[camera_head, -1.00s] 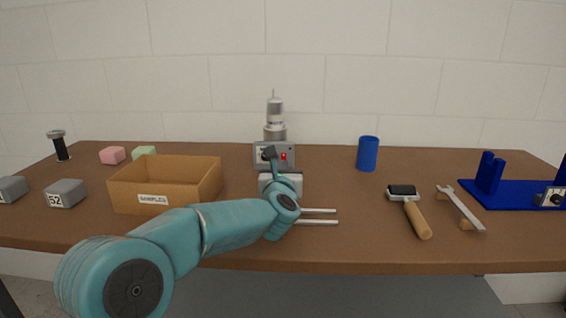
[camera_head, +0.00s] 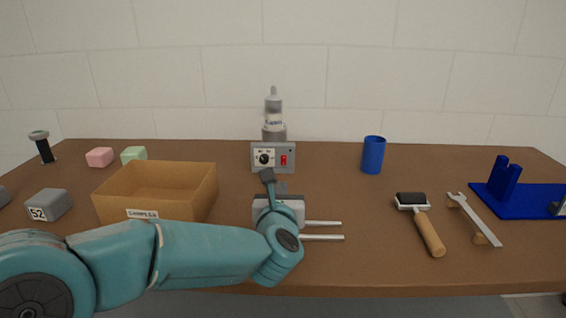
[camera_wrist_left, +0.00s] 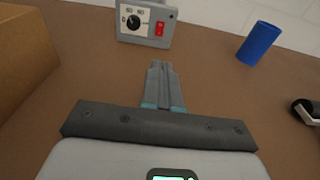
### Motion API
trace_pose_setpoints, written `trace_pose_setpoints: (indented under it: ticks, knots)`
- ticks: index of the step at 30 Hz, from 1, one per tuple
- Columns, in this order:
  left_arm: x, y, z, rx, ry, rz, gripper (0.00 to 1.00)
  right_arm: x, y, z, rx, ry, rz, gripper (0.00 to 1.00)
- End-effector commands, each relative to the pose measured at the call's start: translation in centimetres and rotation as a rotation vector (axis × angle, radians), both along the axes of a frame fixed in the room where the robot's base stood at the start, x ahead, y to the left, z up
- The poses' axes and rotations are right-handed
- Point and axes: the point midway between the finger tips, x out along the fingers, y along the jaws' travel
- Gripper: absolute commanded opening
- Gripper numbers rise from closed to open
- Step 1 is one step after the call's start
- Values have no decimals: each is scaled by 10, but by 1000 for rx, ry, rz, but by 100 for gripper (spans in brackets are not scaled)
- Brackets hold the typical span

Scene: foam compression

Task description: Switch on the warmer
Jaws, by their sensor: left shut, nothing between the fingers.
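The warmer (camera_head: 273,168) is a grey box at the back middle of the table with a black dial (camera_head: 264,158) and a red rocker switch (camera_head: 284,160). Its front also shows in the left wrist view (camera_wrist_left: 126,35), with the red switch (camera_wrist_left: 160,29) right of the dial. A clear bottle (camera_head: 274,112) stands upright at the warmer. My left gripper (camera_head: 267,174) is shut and empty, just in front of and below the panel. In the left wrist view its closed fingers (camera_wrist_left: 161,68) point toward the warmer, apart from the switch. Whether the switch is lit is unclear.
Two pale rods (camera_head: 322,230) extend right of my wrist. A blue cup (camera_head: 374,155), a roller (camera_head: 412,201) and a wrench (camera_head: 474,217) are on the right.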

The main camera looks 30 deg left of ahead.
Motion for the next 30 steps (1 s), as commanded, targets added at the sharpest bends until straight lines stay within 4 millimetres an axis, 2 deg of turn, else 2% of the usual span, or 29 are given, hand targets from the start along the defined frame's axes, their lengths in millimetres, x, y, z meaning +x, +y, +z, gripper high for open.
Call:
trace_pose_setpoints:
  ticks: [7, 16, 20, 30]
  knots:
    - [-7, -4, 0, 0, 2, 2, 0, 0, 0, 1, 0, 0, 0, 82]
    - [-3, -2, -1, 0, 4, 2, 0, 0, 0, 1, 0, 0, 0, 82]
    - [12, 8, -3, 1, 4, 4, 0, 0, 0, 3, 0, 0, 0, 82]
    - [76, 48, -11, 0, 4, 3, 0, 0, 0, 11, 0, 0, 0, 82]
